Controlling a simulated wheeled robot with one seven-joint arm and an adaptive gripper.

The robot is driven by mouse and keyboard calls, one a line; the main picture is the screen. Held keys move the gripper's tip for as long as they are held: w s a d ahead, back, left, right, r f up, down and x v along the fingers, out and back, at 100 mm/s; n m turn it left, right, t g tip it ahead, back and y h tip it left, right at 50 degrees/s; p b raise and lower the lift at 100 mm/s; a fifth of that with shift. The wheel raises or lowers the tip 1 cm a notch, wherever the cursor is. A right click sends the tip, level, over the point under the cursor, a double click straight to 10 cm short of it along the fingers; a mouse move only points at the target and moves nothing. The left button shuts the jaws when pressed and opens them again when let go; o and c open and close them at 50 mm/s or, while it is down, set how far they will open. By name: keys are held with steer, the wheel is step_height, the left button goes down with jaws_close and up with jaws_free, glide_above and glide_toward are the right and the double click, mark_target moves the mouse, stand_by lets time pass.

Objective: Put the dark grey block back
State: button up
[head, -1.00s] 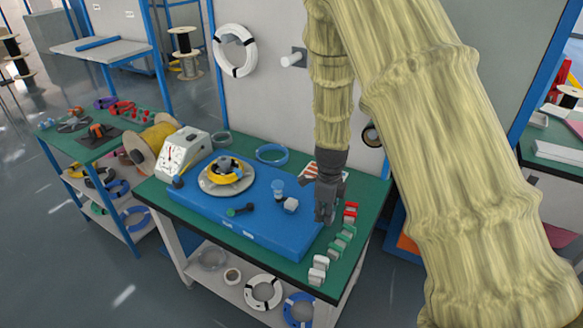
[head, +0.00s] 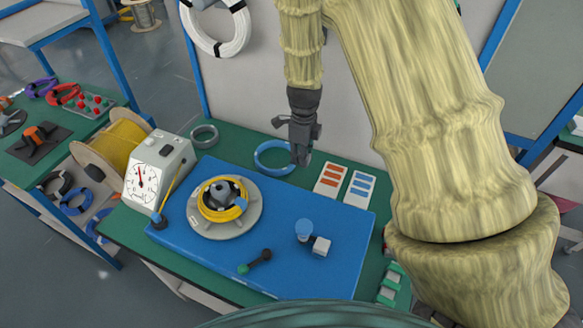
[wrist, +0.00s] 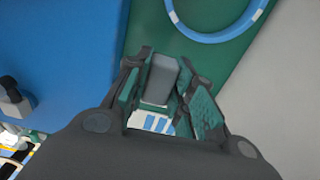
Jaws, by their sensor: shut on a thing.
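The dark grey block (wrist: 160,80) is between the fingers of my gripper (wrist: 158,92) in the wrist view, and the gripper is shut on it. In the head view my gripper (head: 300,155) hangs above the back part of the green bench, near the blue ring and behind the blue platform (head: 340,207). In that view the block is hard to tell apart from the dark fingers. Its resting place cannot be told from these frames.
A blue ring (head: 262,158) and cards with orange (head: 330,180) and blue stripes (head: 360,188) lie at the back. The platform bears a yellow coil (head: 222,212), a small grey cube (head: 321,246) and a green-tipped tool (head: 255,262). Green blocks (head: 390,283) stand at the right edge, partly hidden.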

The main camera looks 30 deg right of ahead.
mark_target(302, 183)
steer(key=s+f, duration=0.1)
steer(key=s+f+p, duration=0.1)
steer(key=f, duration=0.1)
steer(key=shift+s+d+f, duration=0.1)
steer(key=shift+f, duration=0.05)
steer(key=shift+s, duration=0.35)
steer(key=f, duration=0.1)
steer(key=w+f, duration=0.1)
steer(key=f, duration=0.2)
steer(key=shift+w+f+p, duration=0.15)
steer(key=shift+w+p, duration=0.2)
steer(key=shift+w, duration=0.05)
steer(key=shift+s+f, duration=0.35)
steer(key=shift+f, duration=0.05)
steer(key=shift+w+f, duration=0.35)
steer(key=shift+s, duration=0.2)
steer(key=o, duration=1)
steer(key=shift+w+f, duration=0.15)
